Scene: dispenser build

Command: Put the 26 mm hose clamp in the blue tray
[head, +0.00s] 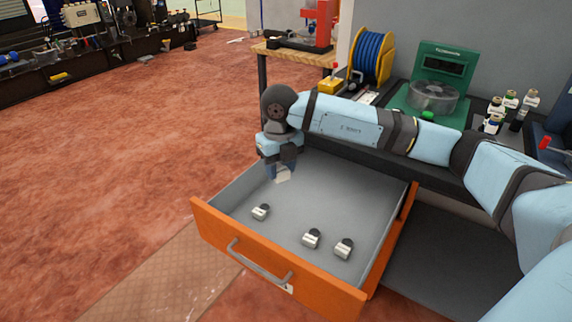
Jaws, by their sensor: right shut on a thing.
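My right gripper (282,172) reaches down into the back left of an open orange-fronted drawer (270,272). It is shut on a small pale thing (283,177), mostly hidden by the fingers; I cannot tell if it is a hose clamp. Three small silver hose clamps with dark screw housings lie apart on the grey drawer floor: one at the left (261,212), one at the middle (311,238) and one at the right (344,249). Their sizes are not readable. I cannot make out a blue tray. My left gripper is not in view.
The workbench behind the drawer holds a blue hose reel (371,57), a green machine (440,75) and several small bottles (510,99). A red machine (319,22) stands on a wooden-topped table. The floor left of the drawer is clear.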

